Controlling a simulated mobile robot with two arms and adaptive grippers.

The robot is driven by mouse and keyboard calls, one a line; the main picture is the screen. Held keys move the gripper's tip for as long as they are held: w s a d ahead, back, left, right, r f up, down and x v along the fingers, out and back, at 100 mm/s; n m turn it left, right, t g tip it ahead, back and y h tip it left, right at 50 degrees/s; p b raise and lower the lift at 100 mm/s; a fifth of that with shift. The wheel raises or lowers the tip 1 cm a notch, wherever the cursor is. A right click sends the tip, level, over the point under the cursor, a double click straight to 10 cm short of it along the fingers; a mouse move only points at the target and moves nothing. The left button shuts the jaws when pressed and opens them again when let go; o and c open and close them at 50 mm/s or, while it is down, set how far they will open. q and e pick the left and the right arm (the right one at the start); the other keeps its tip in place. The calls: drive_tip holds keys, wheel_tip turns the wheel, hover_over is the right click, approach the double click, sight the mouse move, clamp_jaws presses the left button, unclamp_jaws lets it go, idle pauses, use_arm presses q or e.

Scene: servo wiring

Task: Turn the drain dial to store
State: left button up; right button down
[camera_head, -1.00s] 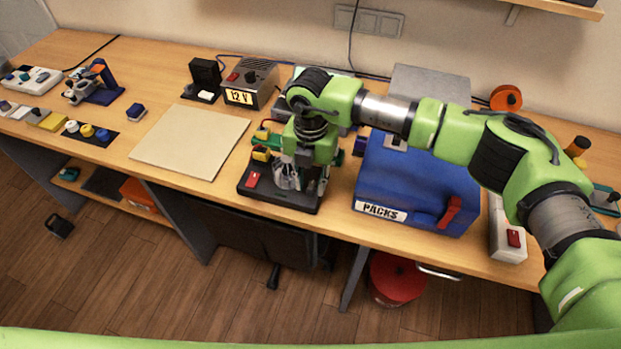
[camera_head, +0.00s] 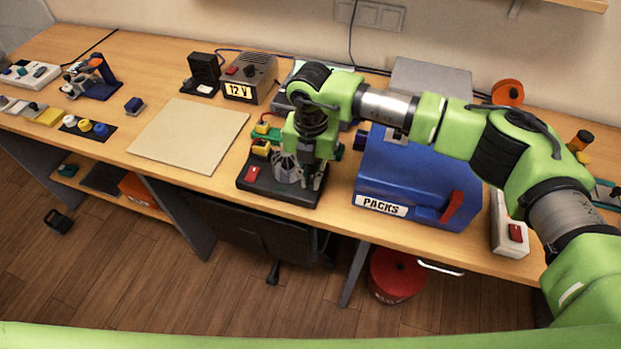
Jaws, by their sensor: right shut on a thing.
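My right gripper (camera_head: 301,184) points down over the right part of a black unit (camera_head: 270,185) on the bench. It is shut on a knob at the unit's top, which I take to be the drain dial. The fingers hide the dial, so its pointer and markings cannot be read. My left gripper is not in view.
A blue PACKS box (camera_head: 415,190) stands close right of the gripper. A beige mat (camera_head: 188,136) lies clear to the left. A 12 V supply (camera_head: 248,78) stands behind. The bench's front edge is just before the black unit.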

drive_tip(key=n+b, duration=0.2)
drive_tip(key=b, duration=0.1)
drive_tip(key=n+b, duration=0.5)
drive_tip(key=b, duration=0.1)
drive_tip(key=shift+w+d+f+n+b, duration=0.1)
drive_tip(key=shift+d+f+n+b, duration=0.15)
drive_tip(key=shift+n+b, duration=0.1)
drive_tip(key=shift+d+r+n+b, duration=0.1)
drive_tip(key=shift+r+n+b, duration=0.05)
drive_tip(key=shift+n+b, duration=0.65)
drive_tip(key=shift+r+n+b, duration=0.1)
drive_tip(key=shift+n+b, duration=0.55)
drive_tip(key=shift+n, duration=0.2)
drive_tip(key=c, duration=2.1)
unclamp_jaws()
wheel_tip(320, 180, up, 12)
